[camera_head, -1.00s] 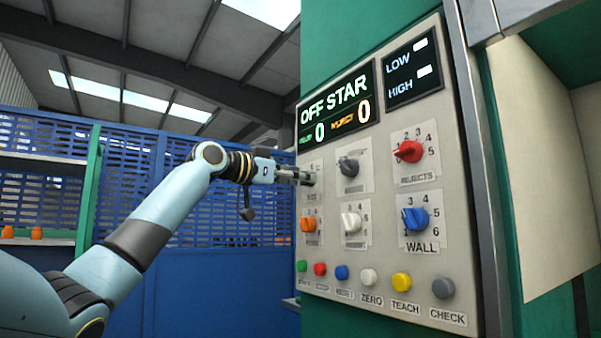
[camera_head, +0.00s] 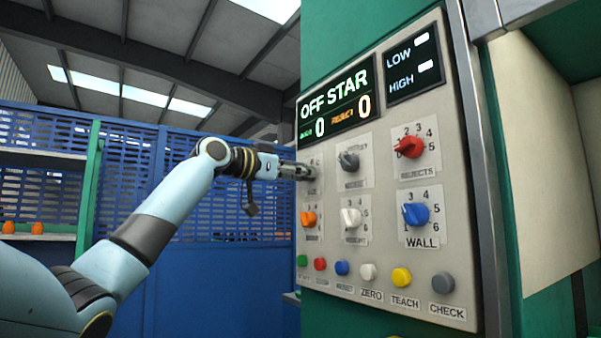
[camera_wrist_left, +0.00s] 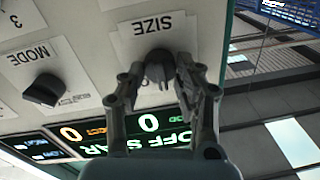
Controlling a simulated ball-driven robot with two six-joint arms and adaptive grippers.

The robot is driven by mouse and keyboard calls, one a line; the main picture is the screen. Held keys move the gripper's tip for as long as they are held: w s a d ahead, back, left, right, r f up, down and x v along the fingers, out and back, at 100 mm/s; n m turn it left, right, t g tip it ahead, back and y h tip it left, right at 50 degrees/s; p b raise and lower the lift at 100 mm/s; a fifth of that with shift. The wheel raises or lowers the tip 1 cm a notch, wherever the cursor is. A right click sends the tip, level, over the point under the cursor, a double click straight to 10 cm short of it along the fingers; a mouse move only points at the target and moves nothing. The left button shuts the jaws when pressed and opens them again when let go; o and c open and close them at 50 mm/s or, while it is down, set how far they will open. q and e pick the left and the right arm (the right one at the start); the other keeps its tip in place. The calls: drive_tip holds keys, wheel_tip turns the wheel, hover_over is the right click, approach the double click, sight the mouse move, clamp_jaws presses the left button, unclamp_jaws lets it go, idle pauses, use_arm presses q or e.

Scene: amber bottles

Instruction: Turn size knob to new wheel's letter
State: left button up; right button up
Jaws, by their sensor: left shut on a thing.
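The size knob (camera_wrist_left: 158,68) is dark and sits on a white plate labelled SIZE (camera_wrist_left: 152,26), upside down in the left wrist view. My left gripper (camera_wrist_left: 160,80) is shut on this knob, one finger on each side. In the head view my left gripper (camera_head: 310,172) reaches the upper left knob spot of the panel (camera_head: 385,185) and covers the knob there. The size letters are mostly hidden by the fingers or too small to read. No wheel can be made out. My right gripper is not in view.
A dark mode knob (camera_wrist_left: 44,90) is beside the size knob. Red (camera_head: 409,147), blue (camera_head: 416,214), white (camera_head: 351,217) and orange (camera_head: 309,218) knobs are close by. Several push buttons line the bottom. A display (camera_head: 338,103) reads OFF STAR. A metal post (camera_head: 470,150) edges the panel.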

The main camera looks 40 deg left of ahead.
use_arm(q)
drive_tip(key=shift+a+r+n+g+p, duration=0.1)
drive_tip(key=shift+n+g+p, duration=0.1)
drive_tip(key=shift+n+p, duration=1.9)
drive_tip(key=shift+a+r+n+g+p, duration=0.1)
drive_tip(key=shift+n+g+p, duration=0.1)
drive_tip(key=shift+n+p, duration=1.9)
drive_tip(key=shift+f, duration=0.1)
drive_tip(key=o, duration=1.1)
drive_tip(key=shift+o, duration=0.2)
